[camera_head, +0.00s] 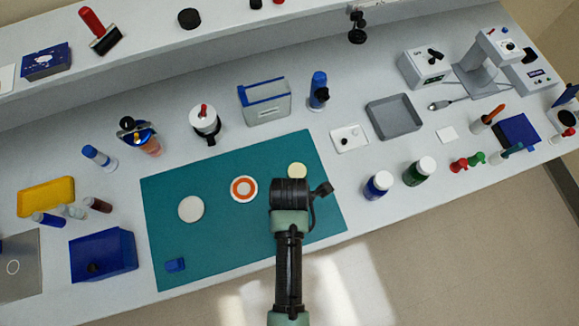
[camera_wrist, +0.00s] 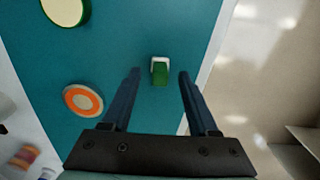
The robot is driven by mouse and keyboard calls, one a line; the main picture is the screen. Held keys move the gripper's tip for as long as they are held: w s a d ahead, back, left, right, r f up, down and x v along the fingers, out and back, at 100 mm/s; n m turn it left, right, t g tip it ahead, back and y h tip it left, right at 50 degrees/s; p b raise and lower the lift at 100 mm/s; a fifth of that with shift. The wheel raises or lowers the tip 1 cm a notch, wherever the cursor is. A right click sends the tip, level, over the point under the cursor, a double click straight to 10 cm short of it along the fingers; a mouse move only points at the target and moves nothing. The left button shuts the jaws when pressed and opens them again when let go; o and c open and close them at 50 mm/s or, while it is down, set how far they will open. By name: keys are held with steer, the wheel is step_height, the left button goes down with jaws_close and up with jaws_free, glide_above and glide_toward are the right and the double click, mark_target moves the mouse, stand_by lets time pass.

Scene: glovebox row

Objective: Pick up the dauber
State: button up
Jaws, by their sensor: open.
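A small green piece with a white end, which looks like the dauber (camera_wrist: 160,72), lies on the teal mat (camera_wrist: 130,30) near its front edge. In the wrist view it sits between the two fingertips of my gripper (camera_wrist: 159,74), with a gap on each side. The fingers are open and hold nothing. How high they are above the mat I cannot tell. In the head view my arm and wrist cover this spot and hide the piece and the fingers.
Bottles with blue (camera_head: 378,186) and green (camera_head: 419,172) contents stand to the right. A blue box (camera_head: 103,256) is left of the mat.

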steer(key=shift+f, duration=0.85)
jaws_close()
